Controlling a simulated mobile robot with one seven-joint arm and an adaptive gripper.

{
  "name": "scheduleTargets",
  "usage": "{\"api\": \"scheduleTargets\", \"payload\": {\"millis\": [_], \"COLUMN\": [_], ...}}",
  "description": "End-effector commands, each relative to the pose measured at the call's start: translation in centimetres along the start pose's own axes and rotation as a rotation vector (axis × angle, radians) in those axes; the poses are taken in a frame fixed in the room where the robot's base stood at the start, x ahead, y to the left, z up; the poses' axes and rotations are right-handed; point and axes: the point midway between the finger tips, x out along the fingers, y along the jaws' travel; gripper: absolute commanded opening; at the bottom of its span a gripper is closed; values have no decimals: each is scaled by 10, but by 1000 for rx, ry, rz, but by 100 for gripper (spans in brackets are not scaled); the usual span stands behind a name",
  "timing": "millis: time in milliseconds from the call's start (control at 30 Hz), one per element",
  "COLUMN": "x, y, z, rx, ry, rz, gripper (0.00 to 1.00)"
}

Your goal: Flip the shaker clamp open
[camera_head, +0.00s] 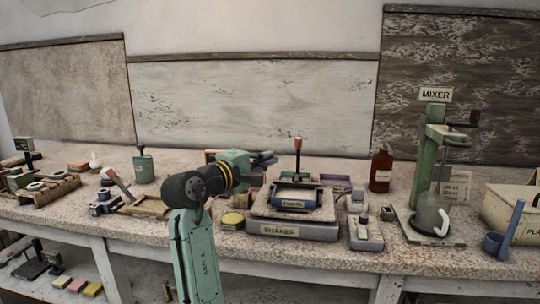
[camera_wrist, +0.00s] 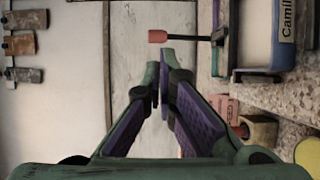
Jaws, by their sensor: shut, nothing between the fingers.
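The shaker (camera_head: 293,231) is a grey box with a nameplate, at the middle of the bench. On it sits a blue-framed mold (camera_head: 293,197) with a label, which also shows at the top right of the wrist view (camera_wrist: 257,40). The clamp lever (camera_head: 298,158) stands upright behind the mold, with a red knob on top. In the turned wrist view the knob (camera_wrist: 157,36) and its dark rod lie sideways above my fingertips. My gripper (camera_wrist: 160,80) is shut and empty, left of the lever in the head view, apart from it.
The green mixer (camera_head: 430,170) stands to the right, with a dark red bottle (camera_head: 380,171) behind. A small grey box (camera_head: 366,234) sits right of the shaker, and a yellow-lidded tin (camera_head: 232,219) left of it. Trays and tools crowd the bench's left.

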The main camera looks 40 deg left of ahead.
Motion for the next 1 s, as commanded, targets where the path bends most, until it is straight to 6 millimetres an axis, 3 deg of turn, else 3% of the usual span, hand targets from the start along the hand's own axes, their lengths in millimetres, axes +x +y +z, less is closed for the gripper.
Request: {"api": "scheduleTargets", "payload": {"millis": [300,500,700,1000], "x": [69,101,116,117], "y": [3,3,1,0], "z": [1,0,0,0], "rx": [-1,1,0,1], "ry": [-2,0,0,0], "rz": [-2,-2,0,1], "gripper": [0,0,0,0]}}
